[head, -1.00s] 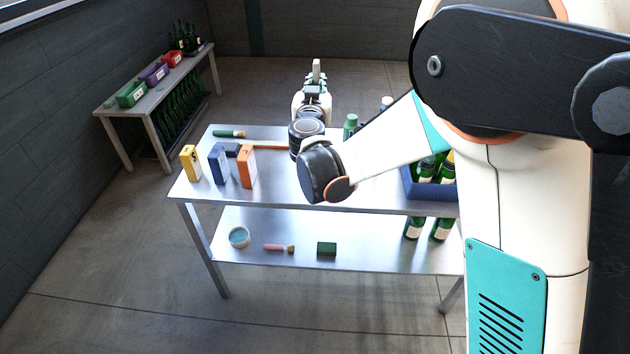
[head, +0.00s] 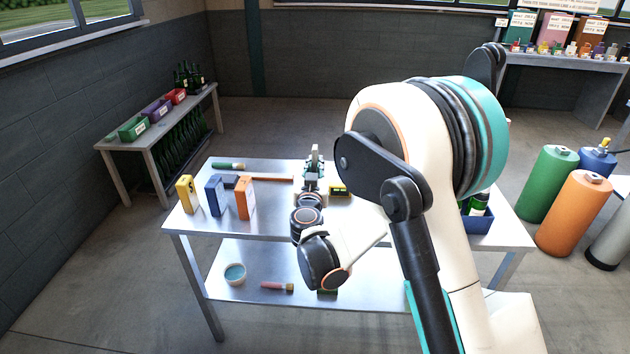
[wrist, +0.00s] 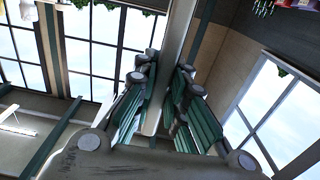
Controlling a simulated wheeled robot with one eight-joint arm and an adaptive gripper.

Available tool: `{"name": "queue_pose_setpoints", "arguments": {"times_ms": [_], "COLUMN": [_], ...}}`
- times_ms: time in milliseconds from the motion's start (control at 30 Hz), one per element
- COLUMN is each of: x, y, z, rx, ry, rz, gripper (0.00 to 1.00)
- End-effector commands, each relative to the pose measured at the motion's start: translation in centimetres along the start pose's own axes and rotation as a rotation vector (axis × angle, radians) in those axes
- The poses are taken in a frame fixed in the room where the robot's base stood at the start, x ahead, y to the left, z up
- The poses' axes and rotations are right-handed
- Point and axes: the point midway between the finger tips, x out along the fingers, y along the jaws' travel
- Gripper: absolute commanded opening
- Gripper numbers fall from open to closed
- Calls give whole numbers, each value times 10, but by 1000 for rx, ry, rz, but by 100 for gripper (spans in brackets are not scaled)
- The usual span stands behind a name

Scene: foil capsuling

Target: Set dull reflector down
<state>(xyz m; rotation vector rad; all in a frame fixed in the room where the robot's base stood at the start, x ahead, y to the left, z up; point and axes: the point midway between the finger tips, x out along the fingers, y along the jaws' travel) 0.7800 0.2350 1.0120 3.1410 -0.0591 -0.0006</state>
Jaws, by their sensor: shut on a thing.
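My gripper (head: 313,158) points upward above the back middle of the metal table (head: 190,222). In the wrist view its two green-padded fingers (wrist: 160,100) stand close on either side of a narrow pale grey strip (wrist: 172,60). I take this strip to be the dull reflector, seen edge-on; its full shape and finish cannot be made out. In the head view the held piece is too small to tell from the fingers. The fingers are shut on it, apparently above the tabletop.
Yellow (head: 187,195), blue (head: 216,195) and orange (head: 244,198) boxes stand at the table's left. A green-ended tool (head: 228,166) lies behind them, and a small yellow-and-black item (head: 339,190) right of my gripper. A blue crate (head: 478,222) with bottles stands right. My arm hides the table's right middle.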

Motion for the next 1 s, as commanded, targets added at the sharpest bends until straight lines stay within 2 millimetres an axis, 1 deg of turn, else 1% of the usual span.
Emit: {"name": "queue_pose_setpoints", "arguments": {"times_ms": [33, 100, 200, 267, 467, 600, 633, 700, 1000], "x": [0, 0, 0, 0, 0, 0, 0, 0, 0], "y": [0, 0, 0, 0, 0, 0, 0, 0, 0], "z": [9, 21, 34, 36, 34, 38, 38, 37, 37], "rx": [0, 0, 0, 0, 0, 0, 0, 0, 0], "ry": [0, 0, 0, 0, 0, 0, 0, 0, 0], "rz": [0, 0, 0, 0, 0, 0, 0, 0, 0], "gripper": [0, 0, 0, 0, 0, 0, 17, 32, 32]}}
